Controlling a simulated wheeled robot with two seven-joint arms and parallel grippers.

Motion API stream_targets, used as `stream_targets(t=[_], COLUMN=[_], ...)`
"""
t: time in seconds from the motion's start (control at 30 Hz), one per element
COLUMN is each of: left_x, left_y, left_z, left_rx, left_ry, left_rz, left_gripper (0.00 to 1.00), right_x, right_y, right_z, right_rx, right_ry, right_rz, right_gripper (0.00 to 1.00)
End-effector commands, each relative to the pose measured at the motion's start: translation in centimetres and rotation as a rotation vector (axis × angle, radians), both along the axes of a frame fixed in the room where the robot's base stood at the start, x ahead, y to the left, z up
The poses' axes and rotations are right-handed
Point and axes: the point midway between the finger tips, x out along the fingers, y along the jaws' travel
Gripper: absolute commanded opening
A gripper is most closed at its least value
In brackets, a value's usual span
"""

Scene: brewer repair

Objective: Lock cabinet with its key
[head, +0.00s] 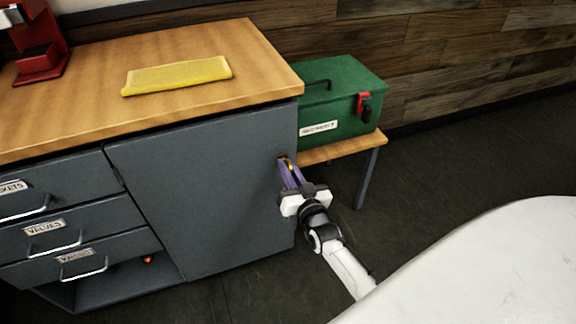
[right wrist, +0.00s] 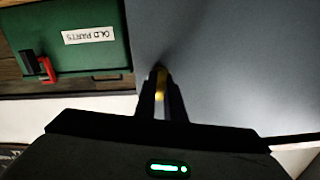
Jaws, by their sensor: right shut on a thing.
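The grey cabinet (head: 205,195) stands under a wooden worktop with its door closed. The door also fills the upper right of the right wrist view (right wrist: 235,65). My right gripper (head: 288,168) is at the door's right edge, below the worktop corner. Its fingers (right wrist: 161,98) are shut on a small brass-coloured key (right wrist: 160,83), which points at the door face. The key's tip and the lock are hidden by the fingers and shadow, so I cannot tell how deep the key sits or how it is turned. My left gripper is not in view.
A green toolbox (head: 340,100) with a red latch stands on a low wooden bench (head: 345,149) right of the cabinet. A yellow cloth (head: 178,76) and a red machine (head: 40,50) are on the worktop. Labelled drawers (head: 60,232) are at left. The floor at right is clear.

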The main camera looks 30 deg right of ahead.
Motion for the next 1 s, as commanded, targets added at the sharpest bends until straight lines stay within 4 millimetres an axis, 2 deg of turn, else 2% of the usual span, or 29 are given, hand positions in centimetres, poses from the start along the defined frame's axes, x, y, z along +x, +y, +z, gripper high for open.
stream_targets(t=[0.4, 0.97, 1.0], left_x=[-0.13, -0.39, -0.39], left_y=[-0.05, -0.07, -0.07], left_z=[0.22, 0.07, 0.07], left_rx=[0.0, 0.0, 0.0], left_ry=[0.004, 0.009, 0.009], left_rz=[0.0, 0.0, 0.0], left_gripper=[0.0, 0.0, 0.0], right_x=[0.01, -0.01, -0.01], right_y=[0.08, 0.06, 0.06], right_z=[0.0, -0.05, -0.05], right_rx=[-0.185, -0.213, -0.213], right_ry=[0.044, 0.051, 0.052], right_rz=[0.001, 0.001, 0.001], right_gripper=[0.0, 0.0, 0.14])
